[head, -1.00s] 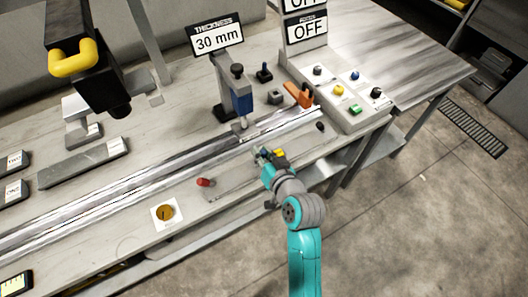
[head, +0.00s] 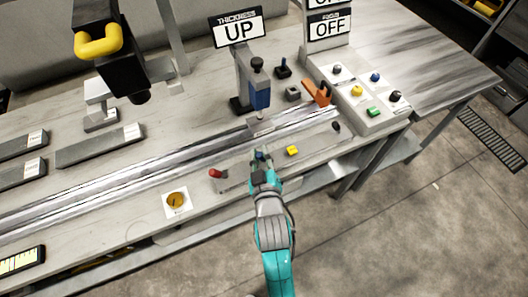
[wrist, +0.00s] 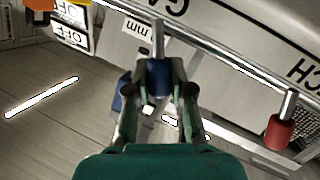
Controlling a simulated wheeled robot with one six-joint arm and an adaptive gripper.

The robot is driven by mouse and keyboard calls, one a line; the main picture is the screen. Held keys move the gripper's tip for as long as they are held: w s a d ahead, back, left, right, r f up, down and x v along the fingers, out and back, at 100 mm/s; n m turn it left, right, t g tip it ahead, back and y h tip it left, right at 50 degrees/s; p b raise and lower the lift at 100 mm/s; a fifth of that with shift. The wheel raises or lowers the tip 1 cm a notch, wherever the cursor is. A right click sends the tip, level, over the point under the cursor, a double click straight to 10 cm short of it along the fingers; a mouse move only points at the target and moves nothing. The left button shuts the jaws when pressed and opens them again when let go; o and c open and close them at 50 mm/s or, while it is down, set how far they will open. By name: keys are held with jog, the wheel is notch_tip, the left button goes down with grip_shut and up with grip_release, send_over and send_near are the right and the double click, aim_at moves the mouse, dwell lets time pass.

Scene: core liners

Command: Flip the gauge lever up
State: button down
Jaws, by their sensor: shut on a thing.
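The gauge lever has a blue knob on a metal shaft (wrist: 158,38). The blue knob (wrist: 157,80) sits between the fingers of my gripper (wrist: 158,95) in the wrist view. In the head view my gripper (head: 263,168) is at the bench's front strip, closed around the blue knob, which is mostly hidden. The thickness display (head: 238,29) reads UP. The thickness gauge (head: 258,85), with a blue body, stands behind the metal rail.
A red-knobbed lever (head: 215,173) is left of my gripper and also shows in the wrist view (wrist: 278,132). A yellow knob (head: 292,150) and a black knob (head: 337,127) are to the right. A button panel (head: 370,95) stands at the right. Open floor lies in front.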

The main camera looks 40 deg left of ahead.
jog(key=shift+s+a+f+n+t, duration=0.1)
jog(key=shift+s+f+n+t, duration=0.05)
jog(key=shift+n+t, duration=0.2)
dwell(0.4)
jog(key=c, duration=1)
grip_release()
jog(key=v, duration=1.2)
